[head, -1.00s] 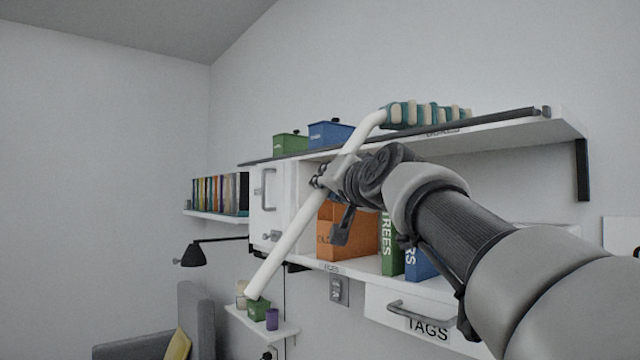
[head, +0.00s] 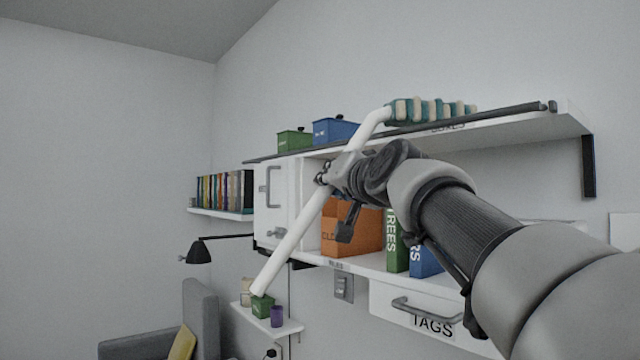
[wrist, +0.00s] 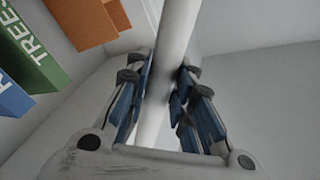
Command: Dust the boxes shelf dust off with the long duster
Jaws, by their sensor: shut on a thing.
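My gripper (head: 326,174) is shut on the white handle of the long duster (head: 290,243). The handle also runs between the fingers in the wrist view (wrist: 174,45). The handle slants from lower left to upper right and bends near the top. Its teal and cream striped head (head: 430,110) lies over the top shelf (head: 545,122), the one with a partly covered label that seems to read BOXES. I cannot tell whether the head touches the shelf top. No dust is visible from this low angle.
A green box (head: 294,141) and a blue box (head: 334,131) stand on the top shelf, left of the duster head. A dark rail (head: 500,113) runs along its front edge. Below are an orange box (head: 345,238), binders (head: 397,240), a white cabinet (head: 285,205) and a TAGS drawer (head: 432,322).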

